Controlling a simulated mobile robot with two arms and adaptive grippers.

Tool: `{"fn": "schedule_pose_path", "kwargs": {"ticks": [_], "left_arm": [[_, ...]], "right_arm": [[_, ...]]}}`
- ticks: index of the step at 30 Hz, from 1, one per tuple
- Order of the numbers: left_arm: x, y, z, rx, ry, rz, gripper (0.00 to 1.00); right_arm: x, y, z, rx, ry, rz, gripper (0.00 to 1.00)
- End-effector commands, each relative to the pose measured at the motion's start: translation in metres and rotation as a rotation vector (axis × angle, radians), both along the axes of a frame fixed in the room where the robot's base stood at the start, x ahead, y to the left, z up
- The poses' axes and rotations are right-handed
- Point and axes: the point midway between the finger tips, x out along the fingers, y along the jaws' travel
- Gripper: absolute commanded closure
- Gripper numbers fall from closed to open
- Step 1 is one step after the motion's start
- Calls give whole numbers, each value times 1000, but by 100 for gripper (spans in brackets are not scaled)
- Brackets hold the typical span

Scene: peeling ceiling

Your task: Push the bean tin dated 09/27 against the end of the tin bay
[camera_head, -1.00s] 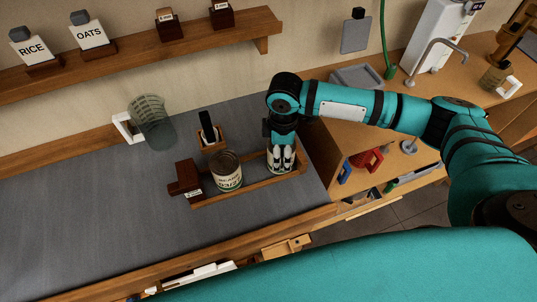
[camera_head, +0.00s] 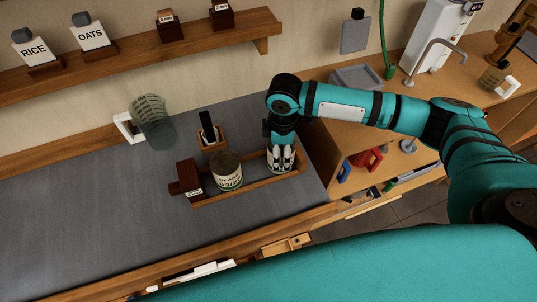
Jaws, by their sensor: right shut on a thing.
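The tin bay (camera_head: 246,191) is a low wooden tray with raised edges on the grey counter. A bean tin (camera_head: 229,181) with a cream label and dark lid stands upright in its left part; its date is too small to read surely. My right gripper (camera_head: 281,167) points down into the right part of the bay, near its right end. It is shut on a pale-labelled tin, mostly hidden by the fingers. A gap separates it from the bean tin. My left gripper is out of view.
A dark wooden block with a small tag (camera_head: 187,177) stands at the bay's left end. A wooden holder with a black piece (camera_head: 209,131) stands behind the bay. The left counter is clear.

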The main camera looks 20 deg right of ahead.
Motion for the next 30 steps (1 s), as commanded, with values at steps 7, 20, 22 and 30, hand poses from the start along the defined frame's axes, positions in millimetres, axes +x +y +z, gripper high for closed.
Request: {"fn": "schedule_pose_path", "kwargs": {"ticks": [7, 20, 22, 30], "left_arm": [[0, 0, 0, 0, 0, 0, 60], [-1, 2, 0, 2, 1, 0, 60], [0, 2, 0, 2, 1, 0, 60], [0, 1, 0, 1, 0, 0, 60]], "right_arm": [[0, -1, -1, -2, 2, -1, 0], [1, 0, 20, 0, -3, 0, 0], [1, 0, 34, 1, -3, 1, 0], [1, -1, 90, -1, -2, 0, 0]]}}
